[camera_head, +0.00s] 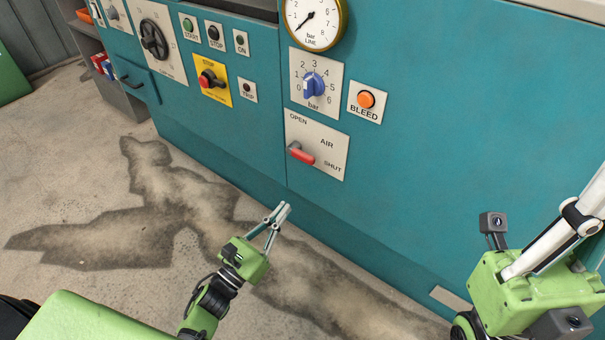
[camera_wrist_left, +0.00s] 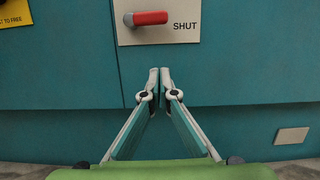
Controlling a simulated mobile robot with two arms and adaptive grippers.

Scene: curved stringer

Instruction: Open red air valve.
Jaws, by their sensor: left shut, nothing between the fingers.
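The red air valve handle (camera_head: 302,156) sits on a white plate (camera_head: 326,143) marked OPEN, AIR and SHUT on the teal cabinet. The handle points right, toward the SHUT label, tilted slightly in the head view. My left gripper (camera_head: 284,210) is below the plate, apart from it, with its fingers together and empty. In the left wrist view the red handle (camera_wrist_left: 150,18) is above and a little left of the fingertips (camera_wrist_left: 160,70). My right arm shows at the lower right of the head view, but its fingertips are out of frame.
Above the valve are a blue pressure knob (camera_head: 313,84), an orange BLEED button (camera_head: 366,99) and a round gauge (camera_head: 315,20). A red button on a yellow plate (camera_head: 222,92) is to the left. The cabinet front around the handle is flat. The floor has dark stains (camera_head: 110,232).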

